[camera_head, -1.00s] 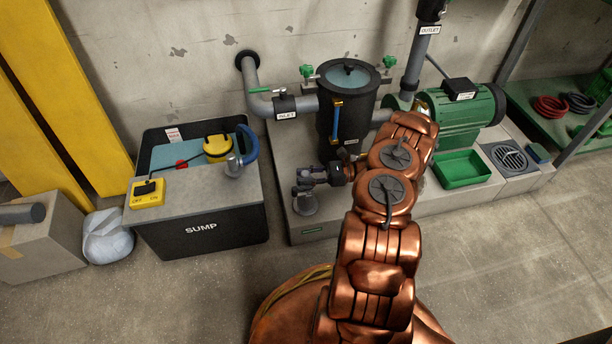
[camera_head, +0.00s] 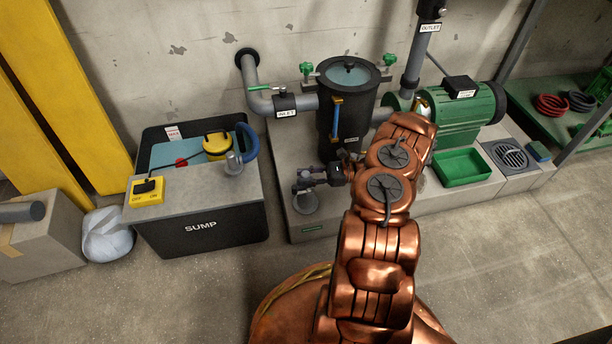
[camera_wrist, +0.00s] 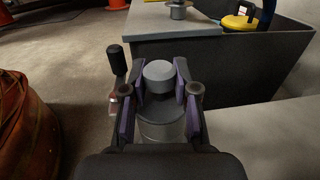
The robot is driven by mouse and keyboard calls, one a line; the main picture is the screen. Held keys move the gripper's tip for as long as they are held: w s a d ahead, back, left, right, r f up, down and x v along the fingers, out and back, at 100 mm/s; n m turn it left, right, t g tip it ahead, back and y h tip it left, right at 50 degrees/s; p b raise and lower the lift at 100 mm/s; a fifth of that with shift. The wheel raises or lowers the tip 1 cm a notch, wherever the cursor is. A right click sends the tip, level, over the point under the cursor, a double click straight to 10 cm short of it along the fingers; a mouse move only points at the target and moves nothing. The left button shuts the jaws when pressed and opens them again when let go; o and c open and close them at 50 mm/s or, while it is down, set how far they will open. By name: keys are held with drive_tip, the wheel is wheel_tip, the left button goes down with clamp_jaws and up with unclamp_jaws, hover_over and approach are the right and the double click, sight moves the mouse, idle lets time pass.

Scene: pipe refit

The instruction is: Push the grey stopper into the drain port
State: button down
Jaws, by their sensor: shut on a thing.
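The grey stopper (camera_wrist: 159,76) sits between the purple-padded fingers of my gripper (camera_wrist: 161,92) in the wrist view, with its pale round end showing. My gripper is shut on it. In the head view my gripper (camera_head: 308,178) points left over the plinth, in front of the black vessel (camera_head: 345,112). The stopper is too small there to tell clearly. A grey round disc (camera_head: 305,203) lies below the fingers on the plinth. I cannot make out the drain port; my arm covers the vessel's lower part.
The sump tank (camera_head: 205,241) stands left of the plinth, with a yellow switch box (camera_head: 146,191) on its lid. An inlet pipe (camera_head: 256,88) joins the vessel. The green pump motor (camera_head: 470,112) and green tray (camera_head: 463,168) are at right. The floor in front is clear.

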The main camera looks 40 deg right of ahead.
drive_tip(key=c, duration=1.2)
unclamp_jaws()
drive_tip(key=shift+o, duration=0.2)
drive_tip(key=shift+d, duration=0.1)
drive_tip(key=b+v, duration=0.3)
drive_tip(key=v, duration=0.8)
